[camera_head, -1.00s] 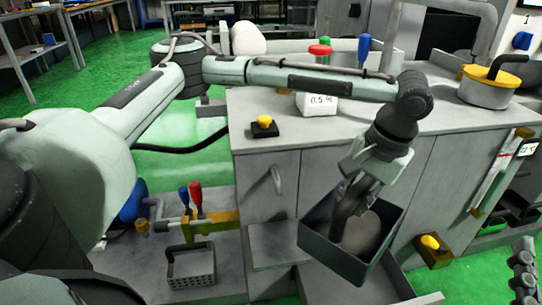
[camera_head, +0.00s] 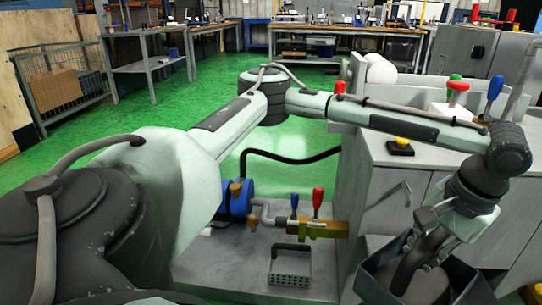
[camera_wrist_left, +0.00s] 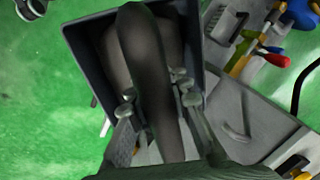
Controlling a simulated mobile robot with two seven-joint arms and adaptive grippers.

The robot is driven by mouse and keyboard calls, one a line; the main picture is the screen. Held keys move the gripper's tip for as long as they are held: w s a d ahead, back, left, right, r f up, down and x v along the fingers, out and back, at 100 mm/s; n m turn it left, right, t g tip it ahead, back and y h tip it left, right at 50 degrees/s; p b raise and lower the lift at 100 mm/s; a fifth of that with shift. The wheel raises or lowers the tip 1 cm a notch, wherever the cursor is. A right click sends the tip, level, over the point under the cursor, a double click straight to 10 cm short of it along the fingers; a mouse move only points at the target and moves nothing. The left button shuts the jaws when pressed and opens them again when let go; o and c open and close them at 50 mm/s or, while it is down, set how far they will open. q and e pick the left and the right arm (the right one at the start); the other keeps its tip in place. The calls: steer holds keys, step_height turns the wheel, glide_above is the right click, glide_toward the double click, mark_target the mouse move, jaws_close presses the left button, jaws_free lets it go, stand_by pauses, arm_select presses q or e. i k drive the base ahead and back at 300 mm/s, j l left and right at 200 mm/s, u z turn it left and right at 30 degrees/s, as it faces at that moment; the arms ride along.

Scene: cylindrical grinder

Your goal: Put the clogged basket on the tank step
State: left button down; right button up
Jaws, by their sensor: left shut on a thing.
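The clogged basket is a dark box-shaped basket (camera_head: 376,284) with a curved dark handle and a grey-brown mass inside. It hangs at the lower right in the head view, beside the grey cabinet. My left gripper (camera_head: 428,243) is shut on its handle. In the left wrist view the basket (camera_wrist_left: 84,52) fills the upper middle, and the left gripper (camera_wrist_left: 155,112) has a finger on each side of the handle. The grey tank top (camera_head: 235,262) lies left of the basket. I cannot make out the step clearly; the basket and arm cover that area. My right gripper does not show.
A perforated basket (camera_head: 290,268) stands on the tank top, near a brass valve block (camera_head: 322,229) with red and blue levers and a blue motor (camera_head: 236,199). The cabinet top (camera_head: 425,155) carries a yellow button (camera_head: 402,141). Green floor is open at left.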

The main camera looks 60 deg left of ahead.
mark_target(204, 272)
steer(key=j+u, duration=0.15)
steer(key=u, duration=0.9)
steer(key=j, duration=0.45)
steer(key=i+j, duration=0.1)
steer(key=j, duration=0.35)
